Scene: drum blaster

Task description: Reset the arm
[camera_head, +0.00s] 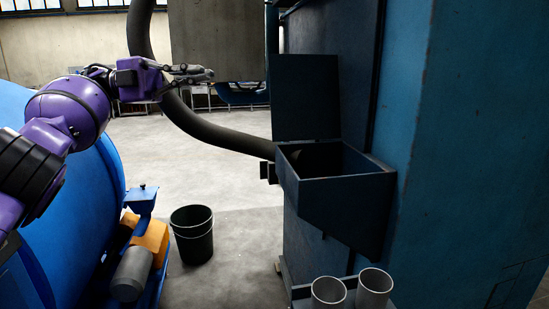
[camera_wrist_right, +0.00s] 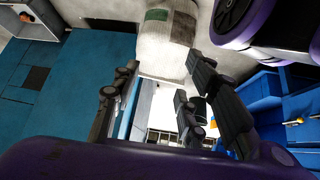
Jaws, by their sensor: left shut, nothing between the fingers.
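My left arm, purple and black, comes in from the left in the head view. Its left gripper (camera_head: 208,75) is shut and empty, held up in the air and pointing right, in front of the grey hanging panel and dark hose. My right gripper (camera_wrist_right: 163,66) shows only in the right wrist view. Its two black fingers stand wide apart with nothing between them. The right arm is out of the head view.
A blue machine with an open-lidded hopper (camera_head: 340,178) stands at right. Two metal cups (camera_head: 374,288) sit below it. A thick dark hose (camera_head: 222,134) curves to the machine. A black bucket (camera_head: 192,240) stands on the floor. A big blue drum (camera_head: 85,225) is at left.

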